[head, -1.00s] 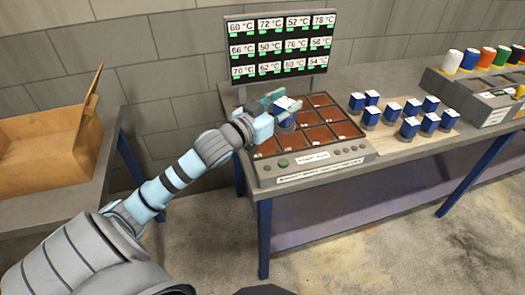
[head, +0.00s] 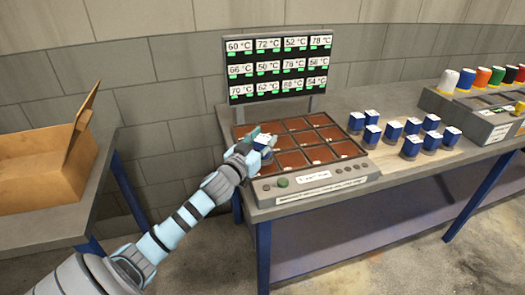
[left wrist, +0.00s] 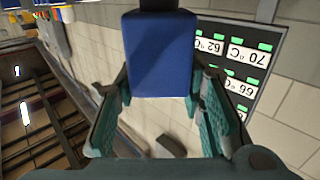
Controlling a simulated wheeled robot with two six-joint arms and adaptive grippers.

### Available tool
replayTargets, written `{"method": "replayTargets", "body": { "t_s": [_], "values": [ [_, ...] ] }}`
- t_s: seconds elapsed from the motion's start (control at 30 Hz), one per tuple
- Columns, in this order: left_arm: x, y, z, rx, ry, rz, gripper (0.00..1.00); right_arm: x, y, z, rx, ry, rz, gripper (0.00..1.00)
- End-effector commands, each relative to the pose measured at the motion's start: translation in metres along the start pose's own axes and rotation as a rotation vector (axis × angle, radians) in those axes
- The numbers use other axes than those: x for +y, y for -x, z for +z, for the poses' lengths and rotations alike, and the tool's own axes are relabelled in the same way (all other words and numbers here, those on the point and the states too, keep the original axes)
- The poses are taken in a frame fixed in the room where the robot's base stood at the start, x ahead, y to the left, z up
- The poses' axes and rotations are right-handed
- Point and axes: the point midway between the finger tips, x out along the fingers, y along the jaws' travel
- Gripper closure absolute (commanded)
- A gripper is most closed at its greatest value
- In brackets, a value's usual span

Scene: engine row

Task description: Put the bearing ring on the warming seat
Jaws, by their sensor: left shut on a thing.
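My left gripper (head: 258,142) is shut on a blue block with a pale top (head: 264,142), which I take to be the bearing ring; no plain ring shape shows. In the left wrist view the blue block (left wrist: 160,55) is between the teal fingers (left wrist: 160,120), with a dark part at its upper end. The gripper is over the left side of the warming plate (head: 330,183), which has a grid of red-brown seats (head: 318,154). The arm and hand hide some left seats. I cannot tell whether the block touches a seat. My right gripper is out of view.
A temperature board (head: 280,68) with several readings and green marks stands behind the plate. Several blue blocks (head: 412,146) stand on the table to the right. Coloured spools (head: 467,80) are farther right. An open cardboard box (head: 45,172) is on the left table.

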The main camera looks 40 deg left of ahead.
Motion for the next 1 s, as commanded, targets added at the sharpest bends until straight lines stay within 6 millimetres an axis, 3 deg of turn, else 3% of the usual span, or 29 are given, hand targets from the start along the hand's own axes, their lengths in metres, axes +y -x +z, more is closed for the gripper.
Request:
{"method": "replayTargets", "body": {
  "t_s": [0.1,0.3,0.33,0.43,0.77,0.87,1.0],
  "values": [
    [0.0,0.0,0.025,-0.001,0.001,-0.001,1.0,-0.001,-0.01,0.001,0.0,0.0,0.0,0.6],
    [0.0,0.0,0.026,0.0,0.0,0.001,1.0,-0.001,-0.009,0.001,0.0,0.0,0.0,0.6],
    [0.0,0.0,0.027,-0.002,0.001,-0.001,0.59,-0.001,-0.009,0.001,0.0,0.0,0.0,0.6],
    [0.0,0.0,0.027,-0.002,0.0,-0.001,0.44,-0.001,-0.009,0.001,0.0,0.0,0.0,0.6],
    [0.0,0.002,0.027,-0.002,-0.001,-0.001,0.44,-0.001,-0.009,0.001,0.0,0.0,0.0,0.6],
    [-0.001,0.011,0.028,-0.004,-0.004,0.0,0.44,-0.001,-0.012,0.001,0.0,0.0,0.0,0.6],
    [0.0,0.039,0.03,-0.005,-0.009,0.002,0.44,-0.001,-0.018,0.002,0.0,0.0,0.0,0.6]
  ]
}}
